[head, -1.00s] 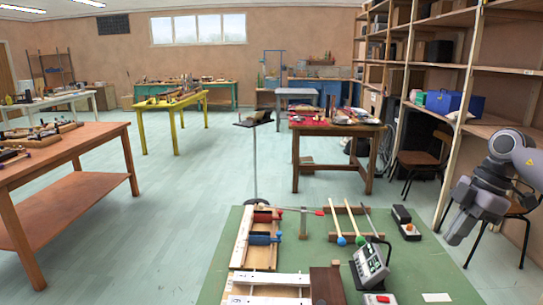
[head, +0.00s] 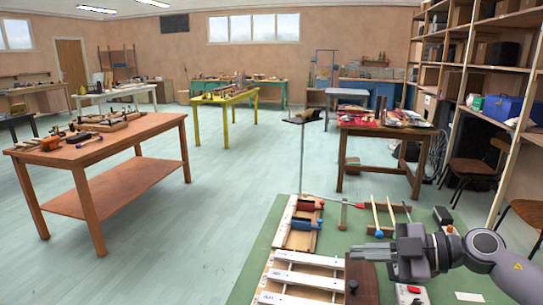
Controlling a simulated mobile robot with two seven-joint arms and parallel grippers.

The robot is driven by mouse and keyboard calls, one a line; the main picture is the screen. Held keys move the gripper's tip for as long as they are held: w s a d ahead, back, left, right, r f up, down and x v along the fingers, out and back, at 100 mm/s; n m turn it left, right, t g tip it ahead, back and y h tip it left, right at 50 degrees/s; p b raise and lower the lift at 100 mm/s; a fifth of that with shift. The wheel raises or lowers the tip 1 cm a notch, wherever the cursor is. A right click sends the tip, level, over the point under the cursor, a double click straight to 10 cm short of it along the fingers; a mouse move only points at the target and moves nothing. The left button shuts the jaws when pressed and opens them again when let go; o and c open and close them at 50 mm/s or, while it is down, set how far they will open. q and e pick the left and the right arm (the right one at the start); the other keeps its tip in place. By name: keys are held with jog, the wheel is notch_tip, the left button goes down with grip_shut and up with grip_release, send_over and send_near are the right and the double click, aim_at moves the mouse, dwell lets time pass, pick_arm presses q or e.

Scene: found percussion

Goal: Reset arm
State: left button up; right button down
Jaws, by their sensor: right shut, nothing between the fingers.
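My right gripper (head: 370,250) shows at the lower right of the head view, with its arm coming in from the right edge. Its fingers point left and are shut with nothing between them. It hangs over the right part of the green-topped table (head: 240,290) and hides part of the things beneath. My left gripper is not in view.
A music stand (head: 301,160) stands behind. A brown table (head: 110,140) is at left. The floor between is clear.

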jog(key=a+r+m+t+y, duration=0.2)
jog(key=a+m+t, duration=0.2)
jog(key=a+t, duration=0.15)
jog(key=s+d+f+m+t+h, duration=0.1)
jog(key=s+d+f+m+h, duration=0.3)
jog(key=f+m+h, duration=0.35)
jog(key=s+d+f+m+t+h, duration=0.1)
jog(key=s+d+f+m+h, duration=0.45)
jog(key=m+h, duration=0.3)
jog(key=s+a+f+g, duration=0.1)
jog(key=s+f+g, duration=0.4)
jog(key=s, duration=0.5)
jog(key=s+f+g, duration=0.5)
jog(key=s, duration=0.4)
jog(key=w+a+f+t+y+b, duration=0.1)
jog(key=w+f+t, duration=0.2)
jog(key=f, duration=0.2)
jog(key=w+a+f+n+t+y, duration=0.1)
jog(key=w+a+f+t, duration=0.1)
jog(key=f, duration=0.4)
jog(key=shift+w+f+t+y+b, duration=0.15)
jog(key=shift+w+t+y+b, duration=0.2)
jog(key=shift+t, duration=0.4)
jog(key=shift+a, duration=0.1)
